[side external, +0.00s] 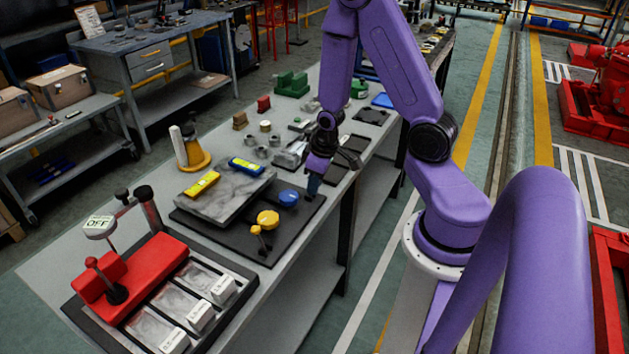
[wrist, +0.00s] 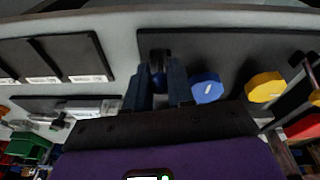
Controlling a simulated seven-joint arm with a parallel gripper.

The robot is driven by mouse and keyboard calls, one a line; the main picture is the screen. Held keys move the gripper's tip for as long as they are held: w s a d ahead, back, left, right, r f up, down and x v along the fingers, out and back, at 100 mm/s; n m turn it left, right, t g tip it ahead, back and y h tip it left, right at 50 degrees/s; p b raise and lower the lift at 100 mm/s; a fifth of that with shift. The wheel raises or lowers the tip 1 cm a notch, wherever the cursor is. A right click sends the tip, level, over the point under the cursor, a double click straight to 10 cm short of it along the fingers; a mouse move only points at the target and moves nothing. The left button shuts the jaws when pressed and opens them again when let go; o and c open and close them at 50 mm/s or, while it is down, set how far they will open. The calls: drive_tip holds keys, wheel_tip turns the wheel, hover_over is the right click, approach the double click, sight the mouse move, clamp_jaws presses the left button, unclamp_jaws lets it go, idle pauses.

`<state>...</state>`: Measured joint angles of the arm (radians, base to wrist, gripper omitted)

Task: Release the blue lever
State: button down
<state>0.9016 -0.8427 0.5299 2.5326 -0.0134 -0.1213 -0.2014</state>
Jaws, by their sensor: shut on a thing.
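The blue lever (wrist: 157,78) is a small dark blue upright part between the two fingers in the wrist view. My gripper (wrist: 158,88) is shut on it, with a finger on each side. In the side view, my gripper (side external: 313,180) points down at the right edge of the black panel (side external: 238,238). The fingers hide most of the lever there. A round blue knob (side external: 289,198) sits just beside my gripper on the same panel and also shows in the wrist view (wrist: 207,88).
A grey stone-like plate (side external: 225,190) with yellow and blue levels lies behind. A red block (side external: 130,275) stands at the near end. Free air lies above the panel.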

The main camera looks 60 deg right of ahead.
drive_tip(key=shift+s+t, duration=0.15)
drive_tip(key=shift+t, duration=0.35)
idle(0.5)
drive_tip(key=c, duration=1)
unclamp_jaws()
drive_tip(key=shift+w+g, duration=0.35)
drive_tip(key=shift+g, duration=0.35)
drive_tip(key=shift+w+g, duration=0.1)
drive_tip(key=shift+g, duration=0.2)
